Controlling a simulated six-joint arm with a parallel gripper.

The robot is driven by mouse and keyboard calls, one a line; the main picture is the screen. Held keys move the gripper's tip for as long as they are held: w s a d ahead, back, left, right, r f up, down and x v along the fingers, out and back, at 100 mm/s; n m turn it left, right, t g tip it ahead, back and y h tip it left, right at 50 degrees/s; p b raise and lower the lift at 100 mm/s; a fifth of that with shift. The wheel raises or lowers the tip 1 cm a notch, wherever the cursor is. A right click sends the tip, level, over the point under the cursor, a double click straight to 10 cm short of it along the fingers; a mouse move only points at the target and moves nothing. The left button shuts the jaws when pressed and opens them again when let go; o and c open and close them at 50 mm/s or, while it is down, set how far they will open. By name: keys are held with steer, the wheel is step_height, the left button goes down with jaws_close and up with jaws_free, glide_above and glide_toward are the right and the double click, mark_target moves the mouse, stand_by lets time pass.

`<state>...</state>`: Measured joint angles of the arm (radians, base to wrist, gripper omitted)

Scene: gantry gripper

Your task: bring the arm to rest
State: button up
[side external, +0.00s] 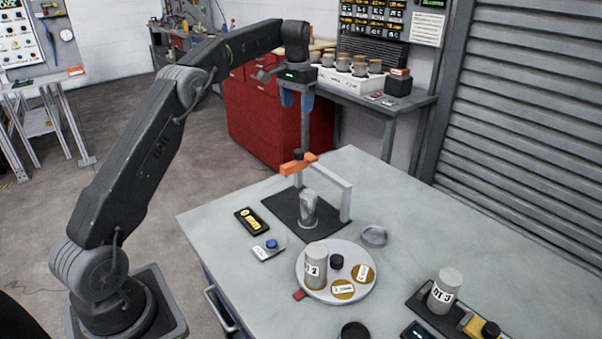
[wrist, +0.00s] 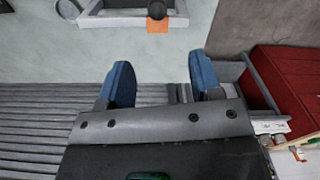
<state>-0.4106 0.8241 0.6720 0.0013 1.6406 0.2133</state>
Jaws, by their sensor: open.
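My gripper (side external: 297,101) is raised at the far side of the table, above and behind the small gantry. Its two blue fingers are apart with nothing between them. They also show spread apart in the wrist view (wrist: 161,82). My arm reaches up from its base at the left and bends over toward the gripper. The grey gantry frame (side external: 345,203) with an orange clamp part (side external: 292,167) stands on a dark mat (side external: 280,208). A metallic grey cup (side external: 308,210) stands under it. No contact between my gripper and these things is visible.
A round plate (side external: 312,250) carries a labelled grey canister (side external: 316,268), a black knob and gold discs. Another canister (side external: 445,291) stands at right on a dark tray. A blue button (side external: 271,244) and a clear dish (side external: 374,236) lie nearby. A red cabinet (side external: 270,105) stands behind.

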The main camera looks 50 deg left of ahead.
steer(key=s+d+r+m+t, duration=0.1)
steer(key=s+d+r, duration=0.3)
steer(key=s+d, duration=0.3)
steer(key=s+d+r+t, duration=0.2)
steer(key=s+d+r, duration=0.35)
steer(key=d, duration=0.25)
steer(key=s+d+f+t, duration=0.1)
steer(key=s+d+f, duration=0.1)
steer(key=s, duration=0.5)
steer(key=s+d+f, duration=0.3)
steer(key=s+f, duration=0.1)
steer(key=s, duration=0.3)
steer(key=s+d+f+m+t, duration=0.1)
steer(key=s+d+f, duration=0.2)
steer(key=s, duration=0.4)
steer(key=shift+s+d+f+t, duration=0.15)
steer(key=shift+s+f+t, duration=0.15)
steer(key=shift+f, duration=0.2)
